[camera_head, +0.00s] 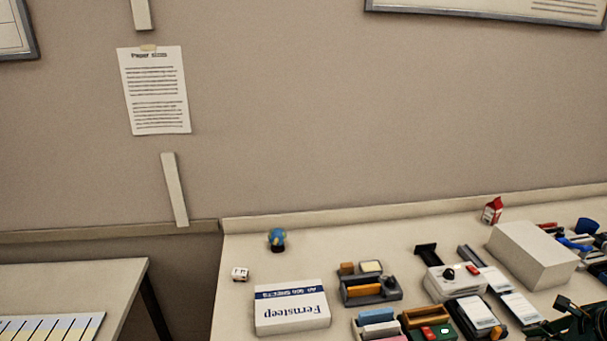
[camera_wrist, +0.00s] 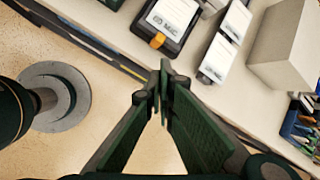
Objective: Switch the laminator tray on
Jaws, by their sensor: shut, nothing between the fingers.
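A white box-shaped device (camera_head: 453,284) with a black knob and a red switch on top stands on the right part of the desk. In front of it lies a dark unit (camera_head: 478,314) with a white label and an orange part. This dark unit also shows in the wrist view (camera_wrist: 150,43), at the top. I cannot tell which of these is the laminator tray, or the switch's state. My gripper (camera_wrist: 163,75) is shut and empty; in the wrist view its tips appear just below the dark unit, near the desk's front edge. Dark green parts of my arm show at lower right in the head view.
A large pale box (camera_head: 532,254) stands right of the white device, with white labelled cards (camera_head: 521,308) in front. A Fernsteep paper pack (camera_head: 291,308), an organiser (camera_head: 369,288) and a small globe (camera_head: 278,238) stand to the left. Bare desk lies around the globe.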

